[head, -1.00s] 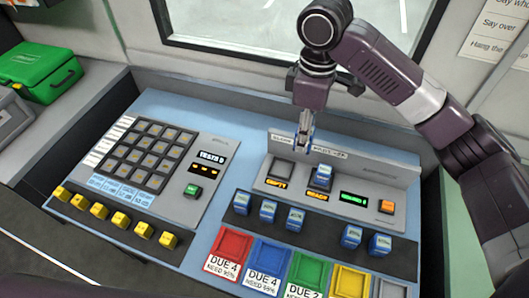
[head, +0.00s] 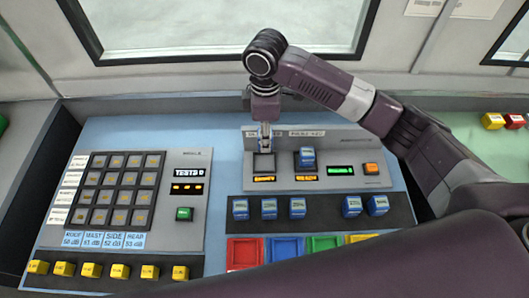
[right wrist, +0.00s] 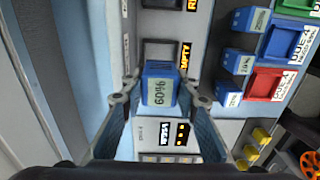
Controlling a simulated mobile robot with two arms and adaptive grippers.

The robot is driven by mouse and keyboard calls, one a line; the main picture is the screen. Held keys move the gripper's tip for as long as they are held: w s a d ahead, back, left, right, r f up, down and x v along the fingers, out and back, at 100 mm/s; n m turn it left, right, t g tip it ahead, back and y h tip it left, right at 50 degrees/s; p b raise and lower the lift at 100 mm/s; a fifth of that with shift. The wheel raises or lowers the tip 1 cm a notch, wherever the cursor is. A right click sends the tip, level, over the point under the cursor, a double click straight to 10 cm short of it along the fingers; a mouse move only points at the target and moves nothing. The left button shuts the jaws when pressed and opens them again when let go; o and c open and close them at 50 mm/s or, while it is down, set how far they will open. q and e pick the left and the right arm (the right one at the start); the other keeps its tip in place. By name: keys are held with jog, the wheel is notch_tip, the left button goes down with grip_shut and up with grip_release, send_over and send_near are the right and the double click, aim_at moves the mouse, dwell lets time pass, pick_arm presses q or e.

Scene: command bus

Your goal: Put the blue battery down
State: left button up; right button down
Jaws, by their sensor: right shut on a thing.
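My right gripper (head: 265,138) is shut on a blue battery, above and behind the left charger slot. In the right wrist view, the blue battery (right wrist: 158,92) sits between the two fingertips with a "60%" label facing the camera. In the head view it is hard to make out among the fingers. The left slot (head: 264,164) is dark and empty, with an orange "EMPTY" display below it. The second slot holds another blue battery (head: 308,158). My left gripper is not in view.
Several blue batteries (head: 297,208) stand on a dark rack in front, with a gap in the row. Red (head: 244,253), blue, green and yellow trays lie nearer. A button grid panel (head: 124,190) is at left, with yellow blocks (head: 90,270) before it. An orange button (head: 371,168) is right.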

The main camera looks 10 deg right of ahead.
notch_tip(320, 180, down, 5)
jog(key=shift+a+r, duration=0.1)
notch_tip(320, 180, down, 4)
jog(key=shift+f+p, duration=0.1)
jog(key=shift+p, duration=0.4)
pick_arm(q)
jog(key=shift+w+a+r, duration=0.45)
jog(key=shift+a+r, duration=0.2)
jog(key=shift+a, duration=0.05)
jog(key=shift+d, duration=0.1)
pick_arm(e)
jog(key=c, duration=1.8)
grip_release()
jog(key=shift+f, duration=0.1)
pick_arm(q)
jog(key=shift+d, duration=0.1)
pick_arm(e)
jog(key=shift+o, duration=0.2)
notch_tip(320, 180, up, 12)
jog(key=shift+r+b, duration=0.2)
jog(key=shift+b, duration=0.6)
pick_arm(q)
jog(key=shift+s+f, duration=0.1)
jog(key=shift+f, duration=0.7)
